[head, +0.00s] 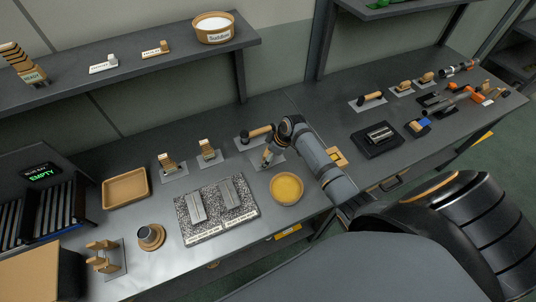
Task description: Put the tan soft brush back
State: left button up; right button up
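Two tan brush-like wooden pieces stand on grey plates, one at the left (167,161) and one nearer the gripper (207,149). Two more small tan brush-like pieces lie on plates at the right, one (404,87) beside the other (426,77). My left gripper is not in view.
A round tan bowl (286,188) stands close to my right arm. A dark-handled wooden roller (256,134) lies just behind the gripper. A shelf (130,65) overhangs the back.

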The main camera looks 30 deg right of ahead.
jog(key=shift+d+r, duration=0.1)
jog(key=shift+r, duration=0.35)
jog(key=v, duration=1.1)
jog(key=shift+s+r+b, duration=0.15)
jog(key=shift+b, duration=0.2)
